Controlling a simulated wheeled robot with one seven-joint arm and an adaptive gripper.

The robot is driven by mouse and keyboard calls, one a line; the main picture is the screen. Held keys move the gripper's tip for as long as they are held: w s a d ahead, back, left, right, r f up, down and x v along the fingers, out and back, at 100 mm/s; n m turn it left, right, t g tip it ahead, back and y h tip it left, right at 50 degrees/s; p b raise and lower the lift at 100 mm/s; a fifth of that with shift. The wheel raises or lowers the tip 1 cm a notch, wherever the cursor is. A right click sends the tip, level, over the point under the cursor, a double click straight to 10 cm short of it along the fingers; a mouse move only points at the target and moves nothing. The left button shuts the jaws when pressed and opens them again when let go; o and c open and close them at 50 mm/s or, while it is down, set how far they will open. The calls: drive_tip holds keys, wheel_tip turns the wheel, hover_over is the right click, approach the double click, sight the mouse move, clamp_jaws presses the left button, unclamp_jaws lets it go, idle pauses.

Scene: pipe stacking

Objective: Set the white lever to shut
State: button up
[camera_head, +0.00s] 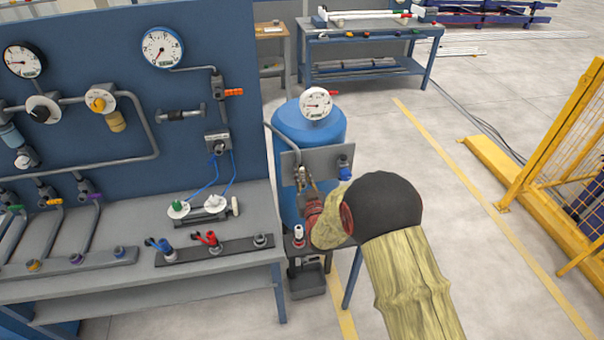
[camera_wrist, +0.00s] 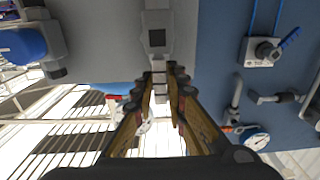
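No clear white lever handle shows in either view. In the head view, a small white-topped fitting (camera_head: 298,232) stands on a small dark stand below my gripper, and I cannot tell whether it is a lever. My gripper (camera_head: 311,203) is in front of the blue tank (camera_head: 310,127), near its grey plate (camera_head: 322,162); my wrist hides part of this area.
A blue panel (camera_head: 190,90) with gauges and pipes stands at left above a grey bench. The bench carries a blue-handled valve (camera_head: 160,246) and a red-handled valve (camera_head: 208,239). A yellow fence (camera_head: 570,130) stands at right.

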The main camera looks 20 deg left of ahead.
clamp_jaws()
